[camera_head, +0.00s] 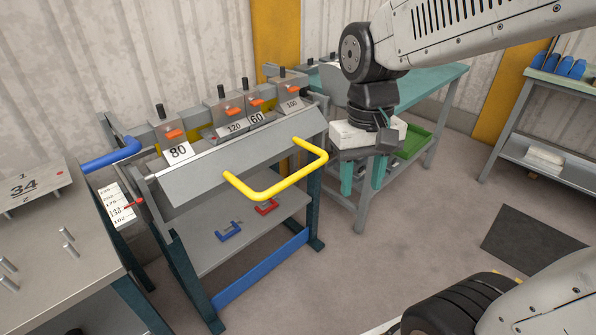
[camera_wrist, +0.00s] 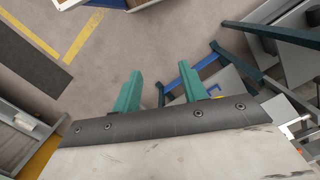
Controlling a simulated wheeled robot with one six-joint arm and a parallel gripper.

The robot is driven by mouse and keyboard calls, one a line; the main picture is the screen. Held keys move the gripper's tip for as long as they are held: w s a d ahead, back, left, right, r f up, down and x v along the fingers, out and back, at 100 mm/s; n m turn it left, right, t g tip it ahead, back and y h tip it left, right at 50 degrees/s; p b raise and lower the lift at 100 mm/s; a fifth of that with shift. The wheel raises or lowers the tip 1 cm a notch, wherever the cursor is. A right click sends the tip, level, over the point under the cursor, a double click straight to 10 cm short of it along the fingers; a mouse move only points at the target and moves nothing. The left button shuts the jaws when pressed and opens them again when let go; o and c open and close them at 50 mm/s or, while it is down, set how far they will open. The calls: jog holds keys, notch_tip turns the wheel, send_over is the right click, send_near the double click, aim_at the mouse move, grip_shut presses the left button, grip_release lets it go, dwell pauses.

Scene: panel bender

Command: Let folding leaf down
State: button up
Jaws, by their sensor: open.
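The folding leaf (camera_head: 240,160) is the long grey plate along the front of the panel bender. It is tilted, its face sloping toward the camera. A yellow U-shaped handle (camera_head: 285,186) sticks out from its front. My gripper (camera_head: 362,188) hangs to the right of the handle, apart from it, with its teal fingers pointing down. In the wrist view the two teal fingers (camera_wrist: 161,70) stand well apart with nothing between them. A small yellow bit shows beside the right finger there, mostly hidden.
Clamp blocks with orange levers and number plates line the bender's top (camera_head: 232,108). A blue handle (camera_head: 112,155) sticks out at its left. Small clamps lie on the lower shelf (camera_head: 245,235). A green-topped table (camera_head: 425,85) stands behind my gripper.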

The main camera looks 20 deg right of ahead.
jog(key=w+f+m, duration=0.4)
jog(key=w+f, duration=0.1)
jog(key=w, duration=0.5)
jog(key=w+f+m, duration=0.4)
jog(key=w+f, duration=0.2)
jog(key=w, duration=0.4)
jog(key=m+t, duration=0.2)
jog(key=m, duration=0.2)
send_over(298, 173)
jog(key=shift+s+d+r, duration=0.2)
jog(key=shift+s+d, duration=0.05)
jog(key=shift+s, duration=0.1)
jog(key=shift+f, duration=0.15)
jog(key=shift+m, duration=0.3)
jog(key=f, duration=0.7)
jog(key=shift+w+a+f, duration=0.15)
jog(key=shift+w+f, duration=0.1)
jog(key=shift+w, duration=0.1)
grip_shut()
